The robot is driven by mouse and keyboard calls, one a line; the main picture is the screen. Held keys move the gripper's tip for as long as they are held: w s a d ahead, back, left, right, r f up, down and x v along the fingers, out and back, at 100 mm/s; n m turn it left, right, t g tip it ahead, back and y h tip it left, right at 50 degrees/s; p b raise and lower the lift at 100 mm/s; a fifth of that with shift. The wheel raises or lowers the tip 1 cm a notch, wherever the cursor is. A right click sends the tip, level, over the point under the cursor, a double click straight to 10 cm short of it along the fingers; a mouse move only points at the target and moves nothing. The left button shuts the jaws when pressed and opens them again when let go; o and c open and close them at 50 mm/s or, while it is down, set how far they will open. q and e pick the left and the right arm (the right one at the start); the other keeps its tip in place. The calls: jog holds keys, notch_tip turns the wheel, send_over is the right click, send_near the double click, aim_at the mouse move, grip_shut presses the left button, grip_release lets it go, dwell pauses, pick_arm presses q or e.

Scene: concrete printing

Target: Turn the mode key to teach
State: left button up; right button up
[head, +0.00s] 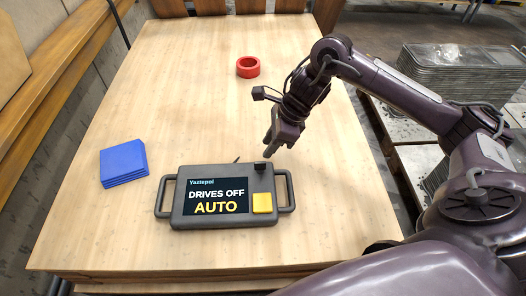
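A grey teach pendant (178,219) with side handles lies on the wooden table. Its screen (215,197) reads "Yaztepol", "DRIVES OFF" and "AUTO". A dark mode key (260,167) stands at the pendant's upper right corner, above a yellow square button (262,203). My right gripper (268,152) points down just above the key. Its fingertips look close together, and I cannot tell whether they touch the key or have a gap between them. My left gripper is not in view.
A blue stack of flat pieces (123,162) lies left of the pendant. A red ring (248,67) lies farther back on the wooden table (190,80). Grey stacked sheets (450,72) stand on a pallet to the right. The table behind the pendant is mostly clear.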

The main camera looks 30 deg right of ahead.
aim_at(261, 162)
jog(key=shift+n, duration=0.3)
jog(key=x, duration=0.2)
jog(key=p+x, duration=0.1)
jog(key=x, duration=0.2)
jog(key=shift+s+d+f, duration=0.2)
jog(key=shift+w+a+f, duration=0.1)
jog(key=shift+a+f, duration=0.1)
jog(key=shift+f, duration=0.4)
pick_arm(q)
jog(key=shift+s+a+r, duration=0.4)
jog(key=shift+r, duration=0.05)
pick_arm(e)
jog(key=shift+f, duration=0.2)
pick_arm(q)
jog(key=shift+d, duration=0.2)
pick_arm(e)
grip_shut()
